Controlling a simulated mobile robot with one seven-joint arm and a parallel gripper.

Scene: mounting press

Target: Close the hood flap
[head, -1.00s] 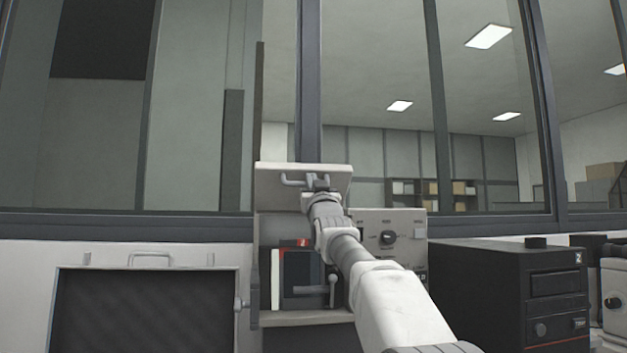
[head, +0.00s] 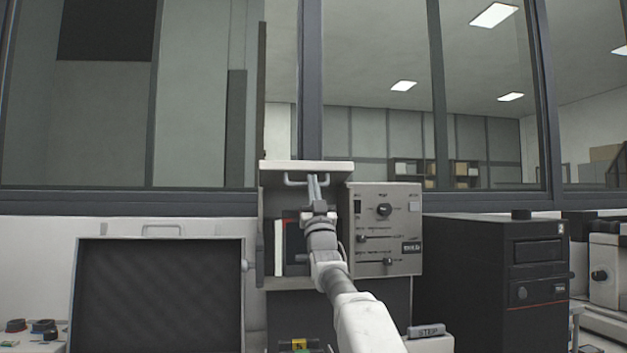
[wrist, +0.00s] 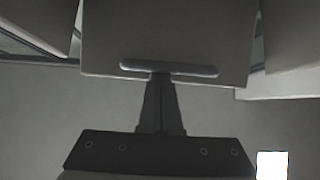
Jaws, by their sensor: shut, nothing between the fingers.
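The hood flap (head: 283,166) is a pale panel at the top of an open-fronted housing, with a light bar handle (head: 292,181). In the head view it shows as a thin strip, almost edge-on. In the wrist view the flap (wrist: 165,35) is a wide grey panel with its handle (wrist: 135,66) along the near edge. My gripper (head: 313,178) is shut and empty, its fingers pointing up at the handle. In the wrist view the fingertips (wrist: 160,77) meet or overlap the handle's middle; I cannot tell whether they touch.
A control panel (head: 400,225) with knobs and sliders adjoins the housing on the right. A black machine (head: 465,280) stands further right. A dark-panelled case (head: 155,295) is at left. Books (head: 290,250) stand inside the housing. Windows rise behind.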

